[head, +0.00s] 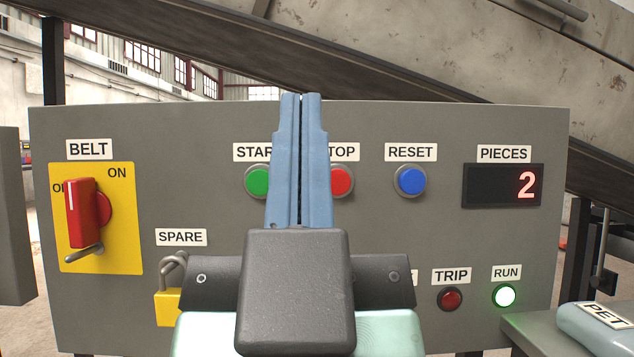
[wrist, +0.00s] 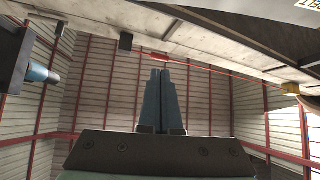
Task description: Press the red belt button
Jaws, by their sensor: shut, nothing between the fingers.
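The red button (head: 341,180) sits on the grey control panel (head: 400,260) under a label that reads "TOP" where my fingers do not cover it. Its left edge is hidden behind my gripper. My gripper (head: 301,97) is shut and empty, its blue fingers together and pointing up in front of the panel, between the green button (head: 257,181) and the red button. I cannot tell the gap between fingertips and panel. The wrist view shows the shut fingers (wrist: 161,72) against a walled hall; no button shows there.
A red BELT rotary switch (head: 82,215) on a yellow plate is at left. A padlock (head: 168,305) hangs under SPARE. A blue RESET button (head: 411,181), a counter reading 2 (head: 503,186), a dark red TRIP lamp (head: 450,299) and a lit green RUN lamp (head: 504,296) are at right.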

